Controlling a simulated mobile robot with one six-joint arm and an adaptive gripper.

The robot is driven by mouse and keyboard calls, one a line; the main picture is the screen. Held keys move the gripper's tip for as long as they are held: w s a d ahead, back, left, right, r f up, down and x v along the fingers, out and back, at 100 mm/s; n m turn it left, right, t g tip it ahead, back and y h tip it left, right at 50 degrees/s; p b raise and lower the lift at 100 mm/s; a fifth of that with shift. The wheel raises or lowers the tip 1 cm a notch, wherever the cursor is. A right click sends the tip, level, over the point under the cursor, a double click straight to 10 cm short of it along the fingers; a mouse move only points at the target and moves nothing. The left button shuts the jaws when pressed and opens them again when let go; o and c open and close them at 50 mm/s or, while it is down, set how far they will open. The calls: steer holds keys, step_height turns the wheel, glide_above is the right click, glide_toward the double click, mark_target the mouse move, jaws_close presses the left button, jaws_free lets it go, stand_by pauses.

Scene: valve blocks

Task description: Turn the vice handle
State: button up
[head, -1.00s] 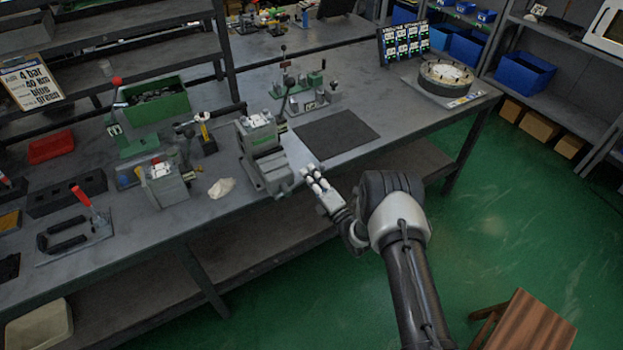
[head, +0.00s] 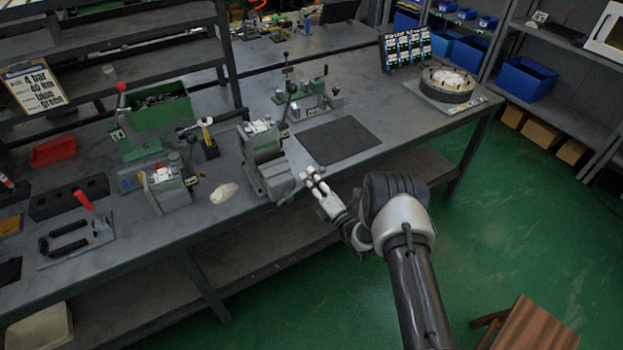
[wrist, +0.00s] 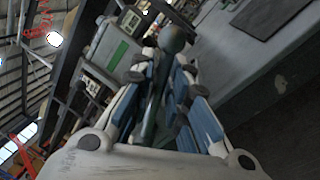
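A grey bench vice (head: 265,168) stands at the front edge of the workbench, with a pale part on its top. My gripper (head: 313,178) is just right of the vice's front end in the head view. In the wrist view, the vice handle (wrist: 171,42), a greenish-grey bar with a round knob, runs between the two fingers of my gripper (wrist: 160,85). The fingers stand apart on either side of the bar, with blue inner faces. Firm contact with the bar is not visible. The handle is too small to make out in the head view.
A dark mat (head: 341,139) lies right of the vice. A smaller grey fixture (head: 167,189) and a pale cloth (head: 223,193) are to its left. A toggle-clamp fixture (head: 305,98) stands behind.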

steer(key=shift+o, duration=1.2)
steer(key=v, duration=1.2)
steer(key=shift+w+r, duration=0.1)
